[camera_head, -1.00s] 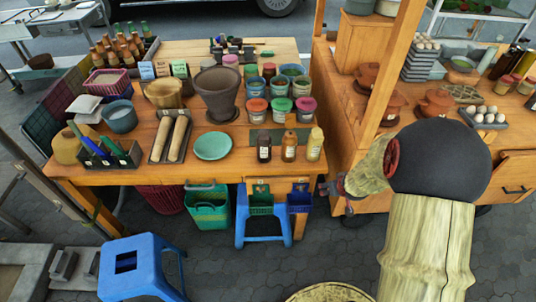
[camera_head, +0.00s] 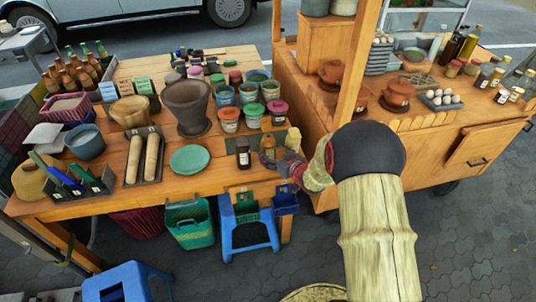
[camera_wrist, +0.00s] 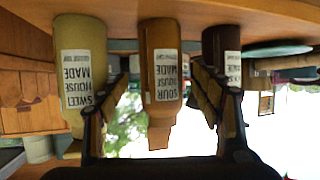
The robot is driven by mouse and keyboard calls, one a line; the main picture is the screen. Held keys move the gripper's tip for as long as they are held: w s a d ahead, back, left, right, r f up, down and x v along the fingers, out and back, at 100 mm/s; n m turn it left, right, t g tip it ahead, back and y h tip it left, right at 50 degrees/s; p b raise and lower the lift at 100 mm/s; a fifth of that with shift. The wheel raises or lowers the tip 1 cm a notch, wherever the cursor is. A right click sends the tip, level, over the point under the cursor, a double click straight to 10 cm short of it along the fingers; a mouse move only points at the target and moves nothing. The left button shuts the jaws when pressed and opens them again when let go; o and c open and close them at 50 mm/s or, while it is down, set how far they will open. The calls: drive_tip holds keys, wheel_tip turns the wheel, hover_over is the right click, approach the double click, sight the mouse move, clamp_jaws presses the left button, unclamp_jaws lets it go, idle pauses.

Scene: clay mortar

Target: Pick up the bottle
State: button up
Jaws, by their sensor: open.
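Three bottles stand in a row at the front right of the wooden table: a dark one (camera_head: 243,154), an amber one (camera_head: 268,146) and a yellow one (camera_head: 294,139). My gripper (camera_head: 284,165) is at the table's front edge, close before the amber and yellow bottles. The wrist view is upside down. There my open gripper (camera_wrist: 158,88) has the amber bottle (camera_wrist: 162,55), labelled "sour house made", between its fingers, not gripped. The yellow bottle (camera_wrist: 80,65), labelled "sweet house made", is beside the left finger. The dark bottle (camera_wrist: 221,45) is partly behind the right finger.
Lidded jars (camera_head: 253,115) stand behind the bottles. A green plate (camera_head: 190,159) lies to their left. A wooden post (camera_head: 358,65) and a second cart (camera_head: 425,135) stand to the right. A blue stool (camera_head: 250,225) is below the table edge.

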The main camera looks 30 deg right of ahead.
sight(268, 150)
drive_tip(key=b+x, duration=0.1)
drive_tip(key=x, duration=0.2)
drive_tip(key=shift+w+a+f, duration=0.1)
drive_tip(key=shift+w+f, duration=0.15)
drive_tip(key=shift+f, duration=0.05)
drive_tip(key=shift+c, duration=0.9)
drive_tip(key=c, duration=1.1)
drive_tip(key=shift+r, duration=0.15)
drive_tip(key=shift+c, duration=0.4)
